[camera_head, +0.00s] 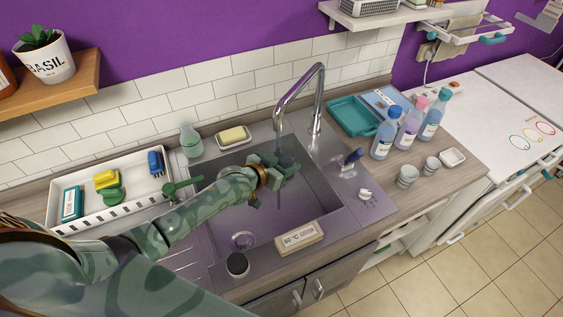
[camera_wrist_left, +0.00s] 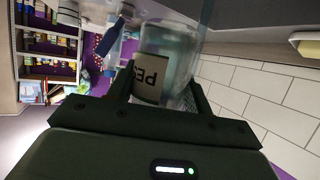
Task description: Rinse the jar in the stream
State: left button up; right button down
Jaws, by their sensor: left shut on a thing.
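My left gripper (camera_head: 281,170) is over the sink (camera_head: 226,222), below the tall curved tap (camera_head: 318,92). It is shut on a clear glass jar (camera_head: 287,158), partly hidden by the fingers. In the left wrist view the jar (camera_wrist_left: 180,55) lies between the two fingers and bears a pale label (camera_wrist_left: 151,72) with dark letters starting "PE". A thin pale stream (camera_head: 278,143) seems to come down from the tap's spout toward the jar. Whether it enters the jar is too small to tell. My right gripper is not in view.
A white tray (camera_head: 137,211) with sponges stands left of the sink. A soap bar (camera_head: 233,136) and a green bottle (camera_head: 190,141) stand behind it. A labelled block (camera_head: 299,236) lies on the front rim. Several bottles, cups (camera_head: 407,175) and a teal tray (camera_head: 353,116) stand at the right.

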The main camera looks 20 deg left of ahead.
pick_arm(q)
jog(key=s+p, duration=0.4)
jog(key=s, duration=0.3)
jog(key=shift+s+d+p, duration=0.2)
jog(key=shift+d+p, duration=0.15)
jog(key=shift+d, duration=0.05)
jog(key=shift+r, duration=0.1)
dwell(1.0)
jog(key=s+r+p, duration=0.4)
jog(key=s+p, duration=0.1)
jog(key=p, duration=0.1)
jog(key=shift+d+p, duration=0.2)
jog(key=shift+p, duration=0.15)
